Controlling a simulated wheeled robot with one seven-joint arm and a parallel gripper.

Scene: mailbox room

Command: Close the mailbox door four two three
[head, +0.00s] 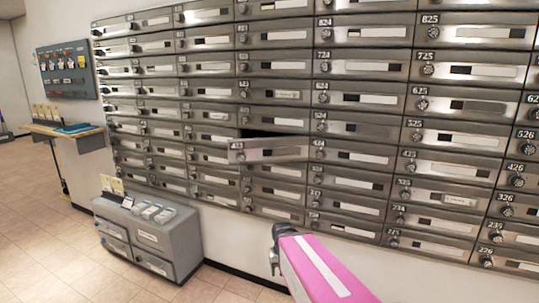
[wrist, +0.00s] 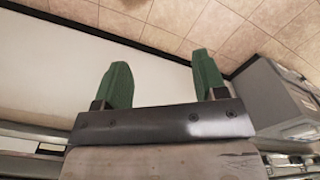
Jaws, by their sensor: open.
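One mailbox door (head: 270,149) in the middle of the grey metal mailbox wall stands open in the head view, swung outward with a dark gap above it. Its number plate is too small to read surely. The doors around it look shut. My gripper (head: 277,250) is below and slightly right of this door, apart from it, at the end of my pink arm. In the wrist view my gripper (wrist: 160,72) shows two green fingers spread apart with nothing between them. The open door cannot be made out in the wrist view.
A grey cabinet (head: 150,238) with small items on top stands on the floor at left. A wooden shelf (head: 62,130) and a dark wall panel (head: 67,70) are further left. The tiled floor (head: 50,230) at left is clear.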

